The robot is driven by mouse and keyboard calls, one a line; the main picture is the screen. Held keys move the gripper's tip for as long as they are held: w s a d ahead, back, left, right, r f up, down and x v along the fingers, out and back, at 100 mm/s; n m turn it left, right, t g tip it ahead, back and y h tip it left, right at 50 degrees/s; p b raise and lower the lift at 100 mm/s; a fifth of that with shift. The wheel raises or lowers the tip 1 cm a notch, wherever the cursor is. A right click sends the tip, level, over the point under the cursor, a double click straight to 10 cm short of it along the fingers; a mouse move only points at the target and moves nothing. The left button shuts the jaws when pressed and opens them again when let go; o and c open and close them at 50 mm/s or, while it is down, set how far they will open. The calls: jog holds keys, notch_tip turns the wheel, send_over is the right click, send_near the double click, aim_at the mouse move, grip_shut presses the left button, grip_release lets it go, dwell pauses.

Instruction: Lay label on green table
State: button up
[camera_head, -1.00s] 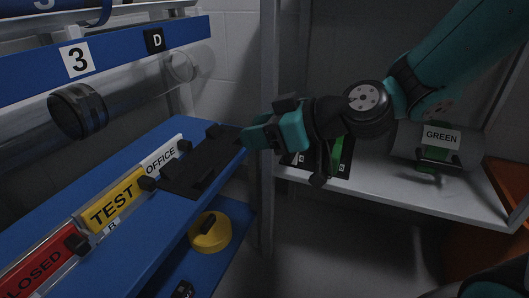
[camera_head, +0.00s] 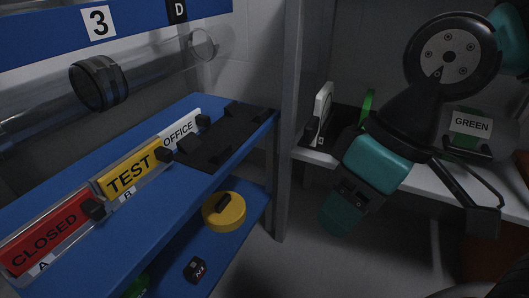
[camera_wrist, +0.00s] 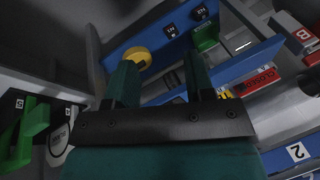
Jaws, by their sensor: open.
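Several labels stand in a row on the blue shelf (camera_head: 150,215) in the head view: a red CLOSED label (camera_head: 45,233), a yellow TEST label (camera_head: 128,175) and a white OFFICE label (camera_head: 180,131). A white GREEN sign (camera_head: 471,124) marks a green item on the pale shelf (camera_head: 435,185) at right; I see no plainly green table. My gripper (camera_wrist: 162,72) is open, with nothing between its teal fingers in the wrist view. In the head view my gripper (camera_head: 345,205) points down in front of the pale shelf, right of the blue one, away from the labels.
A black flat holder (camera_head: 225,137) lies at the blue shelf's right end. A yellow disc (camera_head: 223,211) and a small black block (camera_head: 197,269) sit on the lower shelf. A clear tube (camera_head: 160,72) runs above. A grey post (camera_head: 290,120) stands between the shelves.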

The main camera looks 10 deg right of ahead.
jog(key=w+a+r+n+t+y+p, duration=0.25)
jog(key=w+a+y+p, duration=0.2)
jog(key=w, duration=0.55)
jog(key=t+y+p, duration=0.1)
jog(key=t+y, duration=0.1)
jog(key=t, duration=0.4)
send_near(208, 119)
jog(key=w+a+p, duration=0.1)
jog(key=p, duration=0.1)
jog(key=w+a+f+n+p, duration=0.1)
jog(key=shift+a+p, duration=0.2)
jog(key=shift+p, duration=0.2)
jog(key=shift+p+x, duration=1.1)
jog(key=shift+x, duration=2.1)
jog(key=shift+f, duration=0.15)
jog(key=shift+c, duration=0.2)
jog(key=shift+d, duration=0.1)
grip_shut()
